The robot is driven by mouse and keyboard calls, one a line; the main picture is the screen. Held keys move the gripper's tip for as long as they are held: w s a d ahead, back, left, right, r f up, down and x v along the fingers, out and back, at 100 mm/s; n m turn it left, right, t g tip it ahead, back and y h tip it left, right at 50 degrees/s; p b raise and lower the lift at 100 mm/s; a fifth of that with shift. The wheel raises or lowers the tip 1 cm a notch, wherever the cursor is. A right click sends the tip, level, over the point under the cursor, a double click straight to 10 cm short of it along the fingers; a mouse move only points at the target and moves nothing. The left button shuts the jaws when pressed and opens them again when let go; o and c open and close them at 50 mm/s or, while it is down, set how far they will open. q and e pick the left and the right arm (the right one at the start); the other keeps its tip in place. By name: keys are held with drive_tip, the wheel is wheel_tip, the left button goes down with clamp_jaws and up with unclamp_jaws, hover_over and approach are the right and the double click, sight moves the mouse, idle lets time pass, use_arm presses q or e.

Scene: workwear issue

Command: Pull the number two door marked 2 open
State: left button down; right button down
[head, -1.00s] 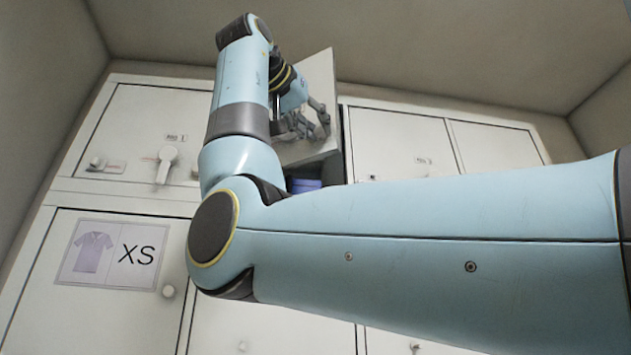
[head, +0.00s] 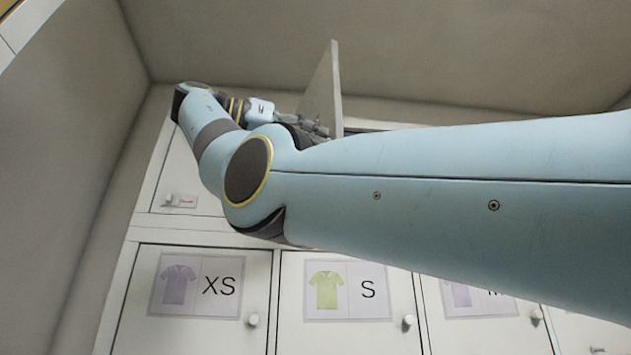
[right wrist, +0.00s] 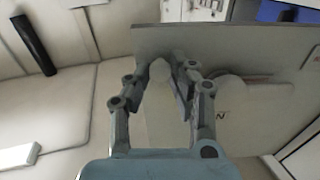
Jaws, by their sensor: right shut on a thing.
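The number two door (head: 322,95) stands swung out from the upper cabinet row, seen nearly edge-on in the head view. My right gripper (head: 318,130) is at the door's face. In the right wrist view my right gripper (right wrist: 172,75) has its fingers closed around a pale knob (right wrist: 160,70) on the panel. My own arm hides most of the upper cabinet front. My left gripper is not in view.
Lower doors marked XS (head: 195,285) and S (head: 347,290) are closed, with small knobs. A closed upper door (head: 180,170) is at the left beside the wall (head: 60,190). A blue item (right wrist: 285,12) shows beyond the panel in the right wrist view.

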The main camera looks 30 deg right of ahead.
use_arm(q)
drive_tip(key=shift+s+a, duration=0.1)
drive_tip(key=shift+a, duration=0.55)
use_arm(e)
drive_tip(key=shift+w+a+g, duration=0.25)
drive_tip(key=shift+a+g, duration=0.05)
drive_tip(key=shift+a, duration=0.35)
drive_tip(key=c, duration=1.2)
unclamp_jaws()
drive_tip(key=shift+o, duration=0.2)
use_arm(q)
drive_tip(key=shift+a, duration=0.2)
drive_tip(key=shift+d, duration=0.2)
use_arm(e)
drive_tip(key=shift+d, duration=0.1)
